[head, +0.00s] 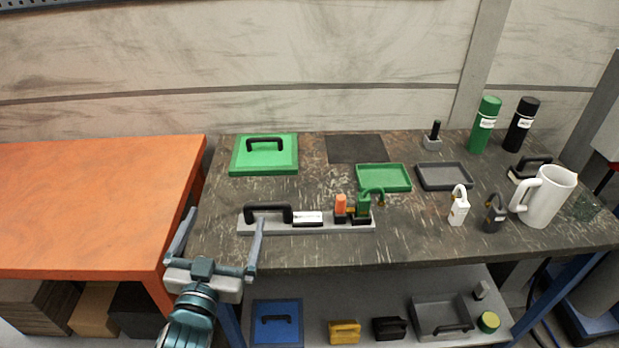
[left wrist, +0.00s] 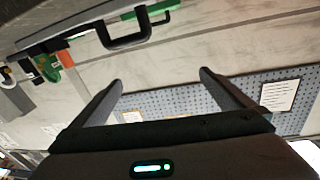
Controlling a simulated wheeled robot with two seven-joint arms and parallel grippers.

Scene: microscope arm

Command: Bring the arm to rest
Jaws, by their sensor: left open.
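My left gripper (head: 222,243) is at the front left edge of the dark table, its two fingers spread wide with nothing between them. Its right finger reaches up close to the left end of a grey base plate (head: 300,228) bearing a black handle (head: 268,208), a white label, an orange block and a green hooked part; the head view does not settle whether they touch. In the left wrist view the open fingers (left wrist: 160,85) point toward a wall and pegboard, with the black handle (left wrist: 125,42) beyond them. My right gripper is not in view.
The dark table (head: 290,255) carries a green lidded tray (head: 240,165), a green tray (head: 384,178), a grey tray (head: 444,177), padlocks, bottles and a white jug (head: 545,197). An orange table (head: 90,205) adjoins on the left. A lower shelf holds a blue box (head: 277,336).

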